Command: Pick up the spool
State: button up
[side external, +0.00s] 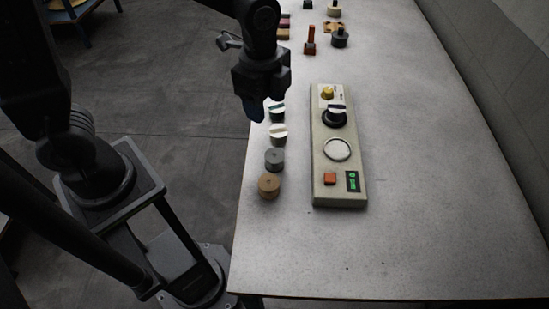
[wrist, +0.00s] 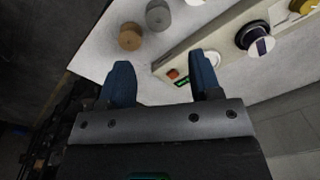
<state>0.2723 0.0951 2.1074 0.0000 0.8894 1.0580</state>
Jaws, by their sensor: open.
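Several short cylinders stand in a row along the table's left edge: a brown one (side external: 269,186), a grey one (side external: 274,159), a pale one with a dark base (side external: 278,134) and a dark one with a pale bar on top (side external: 277,112). I cannot tell which of these, if any, is the spool. My gripper (side external: 255,108) is above the table edge near the far end of the row. The wrist view shows its blue fingers apart (wrist: 161,68) with nothing held between them. There the brown cylinder (wrist: 130,36) and grey cylinder (wrist: 158,15) lie beyond the fingertips.
A long beige panel (side external: 325,196) stands right of the row, with a red button (side external: 330,178), green display (side external: 352,181), round pale disc (side external: 337,149), black knob (side external: 334,119) and yellow knob (side external: 327,92). A red post-like piece (side external: 310,43) stands farther back. The table's right side is clear.

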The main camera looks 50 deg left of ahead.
aim_at(272, 153)
jog(key=shift+m+g, duration=0.3)
jog(key=shift+m, duration=0.6)
jog(key=f, duration=1)
jog(key=d+f, duration=0.1)
jog(key=f, duration=0.5)
jog(key=shift+w+d, duration=0.1)
jog(key=shift+w, duration=0.15)
jog(key=c, duration=0.7)
jog(key=shift+r, duration=0.15)
